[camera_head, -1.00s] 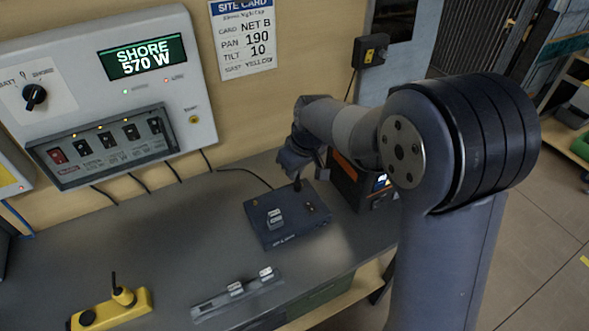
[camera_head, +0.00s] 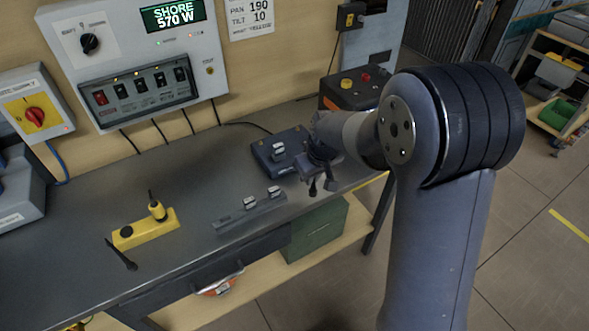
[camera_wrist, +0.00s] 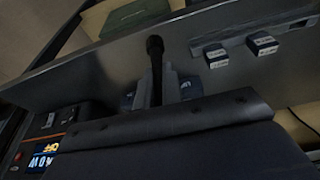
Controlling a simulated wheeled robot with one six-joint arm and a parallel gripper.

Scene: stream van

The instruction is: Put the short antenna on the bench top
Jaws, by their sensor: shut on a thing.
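My gripper (camera_head: 320,176) is over the front right part of the grey bench top (camera_head: 85,215), in front of the dark blue radio box (camera_head: 266,157). In the wrist view my gripper (camera_wrist: 157,92) is shut on a short black antenna (camera_wrist: 155,62) with a rounded end, and the bench's front edge lies beyond it. In the head view the gripper's dark tip parts blur together, and I cannot tell how high the antenna is above the bench. Another black antenna (camera_head: 122,256) lies or leans at the bench's front left.
A yellow block (camera_head: 146,232) carries an upright black antenna (camera_head: 150,197) on a yellow base. A grey rail (camera_head: 235,222) with two labelled blocks is near the front edge. A dark case (camera_head: 350,90) stands behind my arm.

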